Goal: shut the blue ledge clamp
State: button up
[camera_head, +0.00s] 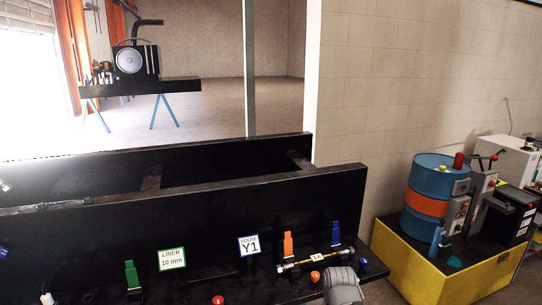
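The blue ledge clamp (335,234) is at the right end of the black bench ledge, with its blue handle standing upright. A thin yellow hose (313,259) with metal ends and a small white tag lies along the ledge below the blue clamp and an orange clamp (288,245). I cannot tell how the hose sits in the clamps. A grey rounded part at the bottom edge, just below the hose, seems to be my arm. My gripper's fingers do not show.
A green clamp (132,275) stands upright further left. Signs read "LINER 10 mm" (172,259) and "ROUTE Y1" (249,246). Red (218,300) and orange (315,276) knobs sit along the ledge front. A yellow bin (400,268) with a blue-orange drum (430,192) stands right.

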aim_at(335, 229)
jog(key=k, duration=1.35)
jog(key=z, duration=0.35)
jog(key=i, duration=1.75)
jog(key=u, duration=0.35)
